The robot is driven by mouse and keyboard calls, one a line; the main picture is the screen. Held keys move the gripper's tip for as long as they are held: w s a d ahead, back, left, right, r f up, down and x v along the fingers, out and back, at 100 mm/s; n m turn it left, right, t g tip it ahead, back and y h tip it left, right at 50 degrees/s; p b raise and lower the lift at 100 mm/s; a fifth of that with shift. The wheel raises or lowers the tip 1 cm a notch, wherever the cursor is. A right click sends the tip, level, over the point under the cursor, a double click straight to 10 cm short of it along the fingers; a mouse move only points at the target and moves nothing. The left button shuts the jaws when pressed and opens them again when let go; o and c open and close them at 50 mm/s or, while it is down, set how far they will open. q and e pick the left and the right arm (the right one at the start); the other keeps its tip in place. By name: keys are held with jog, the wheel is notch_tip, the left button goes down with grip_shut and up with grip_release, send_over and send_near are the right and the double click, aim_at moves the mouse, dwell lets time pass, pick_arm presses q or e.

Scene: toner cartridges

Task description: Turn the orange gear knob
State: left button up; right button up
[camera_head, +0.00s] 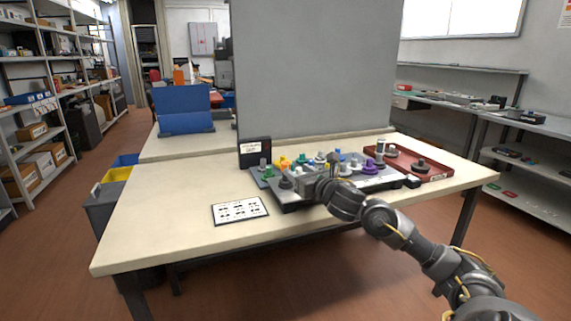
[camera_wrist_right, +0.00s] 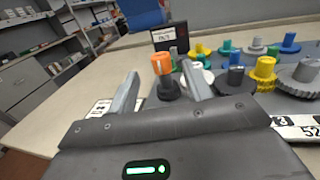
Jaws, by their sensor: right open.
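The orange gear knob (camera_wrist_right: 163,64) stands upright on a dark round base in the right wrist view. It shows in the gap between the two fingers of my right gripper (camera_wrist_right: 160,86), beyond them and closer to the right finger. The fingers are apart and hold nothing. In the head view my right gripper (camera_head: 319,184) is over the front edge of the grey gear board (camera_head: 290,206). I cannot make out the orange knob for certain there among the small coloured parts. My left gripper is not in view.
Several coloured gears and knobs crowd the board, including a purple one (camera_head: 370,166) and a green one (camera_head: 268,172). A red tray (camera_head: 436,174) lies to the right, a dark sign box (camera_head: 255,152) behind. A printed card (camera_head: 239,210) lies left; the table's left side is clear.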

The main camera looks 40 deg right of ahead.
aim_at(289, 165)
jog(key=w, duration=0.5)
jog(key=w+d, duration=0.1)
jog(key=w, duration=0.1)
jog(key=shift+w, duration=0.35)
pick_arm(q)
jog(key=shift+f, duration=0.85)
pick_arm(e)
jog(key=shift+w+d, duration=0.1)
jog(key=shift+w, duration=0.1)
jog(key=c, duration=1)
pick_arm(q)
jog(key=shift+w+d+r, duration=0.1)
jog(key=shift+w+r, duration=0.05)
pick_arm(e)
jog(key=shift+o, duration=0.2)
jog(key=shift+n+y, duration=0.3)
jog(key=shift+y, duration=0.2)
